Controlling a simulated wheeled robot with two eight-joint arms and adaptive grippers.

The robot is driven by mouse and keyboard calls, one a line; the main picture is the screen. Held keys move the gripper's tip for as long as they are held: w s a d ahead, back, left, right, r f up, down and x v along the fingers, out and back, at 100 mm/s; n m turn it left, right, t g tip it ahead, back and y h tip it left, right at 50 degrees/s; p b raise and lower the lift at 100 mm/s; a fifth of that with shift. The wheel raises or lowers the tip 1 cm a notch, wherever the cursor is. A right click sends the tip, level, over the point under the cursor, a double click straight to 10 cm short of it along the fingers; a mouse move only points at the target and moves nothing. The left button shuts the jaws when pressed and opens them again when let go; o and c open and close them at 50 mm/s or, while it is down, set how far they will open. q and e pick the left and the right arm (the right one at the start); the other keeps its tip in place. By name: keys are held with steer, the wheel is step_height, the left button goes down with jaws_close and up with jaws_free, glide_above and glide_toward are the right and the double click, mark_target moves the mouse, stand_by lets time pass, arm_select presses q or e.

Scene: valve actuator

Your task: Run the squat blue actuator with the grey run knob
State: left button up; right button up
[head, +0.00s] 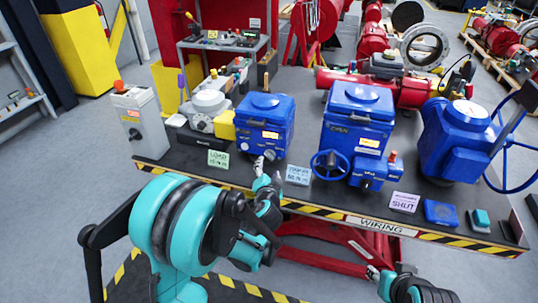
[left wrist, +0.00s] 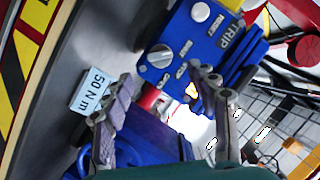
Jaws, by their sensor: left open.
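The squat blue actuator (head: 264,112) stands on the dark bench, left of the middle blue actuator. Its grey knob (left wrist: 160,56) shows in the left wrist view on the labelled front face, near a round white button (left wrist: 200,12) and the word TRIP. My left gripper (head: 268,172) is in front of this face in the head view. In the left wrist view its two fingers (left wrist: 165,98) are spread and empty, with the knob beyond them and apart from them. My right gripper (head: 374,272) is low at the bottom right, small and partly cut off; its jaw state is unclear.
A light blue card (head: 299,174) stands right of my left gripper. The middle blue actuator (head: 358,110) with a handwheel (head: 331,163) is close on the right. A green card (head: 218,158) and a grey control box (head: 136,118) are left. The bench has a striped front edge (head: 450,240).

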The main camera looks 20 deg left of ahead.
mark_target(269, 157)
arm_select(q)
steer(key=b+x, duration=0.2)
steer(key=x, duration=0.5)
steer(key=shift+d, duration=0.1)
steer(key=shift+w+f, duration=0.1)
steer(key=shift+w, duration=0.4)
steer(key=c, duration=1.2)
